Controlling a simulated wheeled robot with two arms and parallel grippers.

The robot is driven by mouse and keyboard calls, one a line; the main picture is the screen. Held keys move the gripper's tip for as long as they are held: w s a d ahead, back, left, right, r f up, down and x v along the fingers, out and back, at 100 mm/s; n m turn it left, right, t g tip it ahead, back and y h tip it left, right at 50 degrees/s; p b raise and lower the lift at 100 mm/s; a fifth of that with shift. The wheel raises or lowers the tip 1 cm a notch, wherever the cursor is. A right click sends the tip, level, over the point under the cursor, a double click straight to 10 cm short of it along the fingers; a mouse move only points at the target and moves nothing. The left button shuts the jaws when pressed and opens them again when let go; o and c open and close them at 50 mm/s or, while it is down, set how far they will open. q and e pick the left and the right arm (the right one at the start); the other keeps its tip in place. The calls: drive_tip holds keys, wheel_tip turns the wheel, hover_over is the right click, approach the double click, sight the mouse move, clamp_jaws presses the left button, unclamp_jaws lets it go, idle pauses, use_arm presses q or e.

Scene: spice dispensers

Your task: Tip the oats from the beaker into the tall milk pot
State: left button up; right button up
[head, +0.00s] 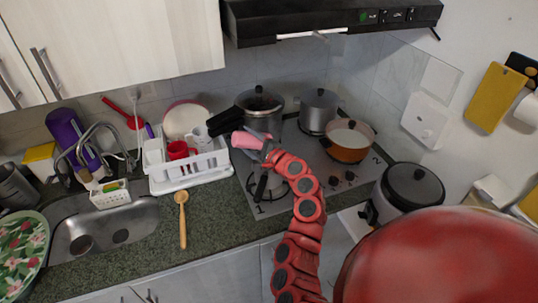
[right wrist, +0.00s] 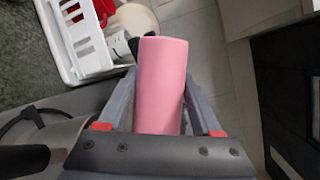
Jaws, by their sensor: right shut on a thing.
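My right gripper (head: 264,147) is shut on a pink beaker (head: 246,140) above the left side of the stove. The beaker lies tilted towards the left in the head view; it also shows between the fingers in the right wrist view (right wrist: 162,85). Its oats cannot be seen. A tall lidded pot (head: 260,103) stands behind the gripper. I cannot tell for sure which is the milk pot. My left gripper is out of view.
A lidded steel pot (head: 319,110) and an orange pan (head: 348,148) with pale contents stand on the stove. A white dish rack (head: 190,178) is close on the left. A wooden spoon (head: 182,215) lies on the counter. A cooker (head: 412,187) stands right. The hood (head: 330,17) hangs above.

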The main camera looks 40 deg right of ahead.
drive_tip(key=shift+s+d+r+m+t, duration=0.1)
drive_tip(key=shift+d+r+m+t, duration=0.3)
drive_tip(key=shift+m, duration=0.4)
idle(0.5)
